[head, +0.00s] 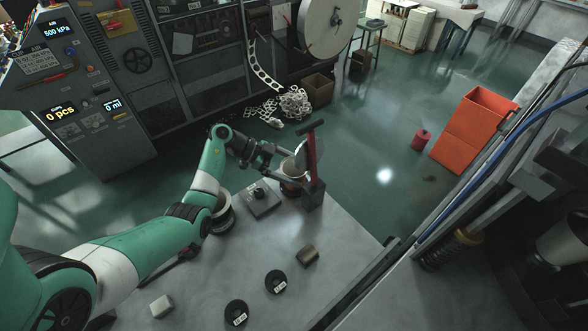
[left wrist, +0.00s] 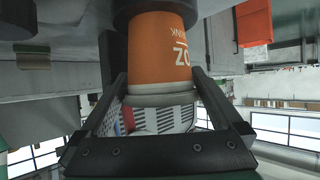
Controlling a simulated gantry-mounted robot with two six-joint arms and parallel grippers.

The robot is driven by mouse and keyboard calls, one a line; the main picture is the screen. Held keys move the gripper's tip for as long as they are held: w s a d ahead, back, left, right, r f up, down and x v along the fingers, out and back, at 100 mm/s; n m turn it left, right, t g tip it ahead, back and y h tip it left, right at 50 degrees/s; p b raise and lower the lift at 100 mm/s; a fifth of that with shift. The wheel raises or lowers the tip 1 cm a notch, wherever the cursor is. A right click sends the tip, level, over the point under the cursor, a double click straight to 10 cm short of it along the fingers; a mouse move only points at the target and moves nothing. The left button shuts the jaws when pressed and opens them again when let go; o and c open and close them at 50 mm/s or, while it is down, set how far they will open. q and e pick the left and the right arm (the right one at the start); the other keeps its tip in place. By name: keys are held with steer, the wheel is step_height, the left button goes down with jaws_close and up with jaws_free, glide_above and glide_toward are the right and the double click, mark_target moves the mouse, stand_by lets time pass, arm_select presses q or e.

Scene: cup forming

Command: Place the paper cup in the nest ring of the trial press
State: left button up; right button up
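The paper cup (left wrist: 160,50) is orange with white lettering and a pale rim. In the left wrist view it stands between the two fingers of my left gripper (left wrist: 160,75), which meet its sides near the rim. Its far end enters a dark ring (left wrist: 150,12), the nest ring; I cannot tell how fully it is seated. In the head view my left gripper (head: 282,165) is at the trial press (head: 313,192), which has a red upright and a dark base. The cup (head: 292,168) is partly hidden there. My right gripper is not in view.
The press stands at the grey table's (head: 300,290) far edge. A grey block with a black knob (head: 260,197) lies to its left. Beyond are a red bin (head: 470,135) and a control cabinet (head: 105,120).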

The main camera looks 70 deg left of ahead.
arm_select(q)
steer(key=p+v, duration=0.4)
steer(key=v, duration=0.8)
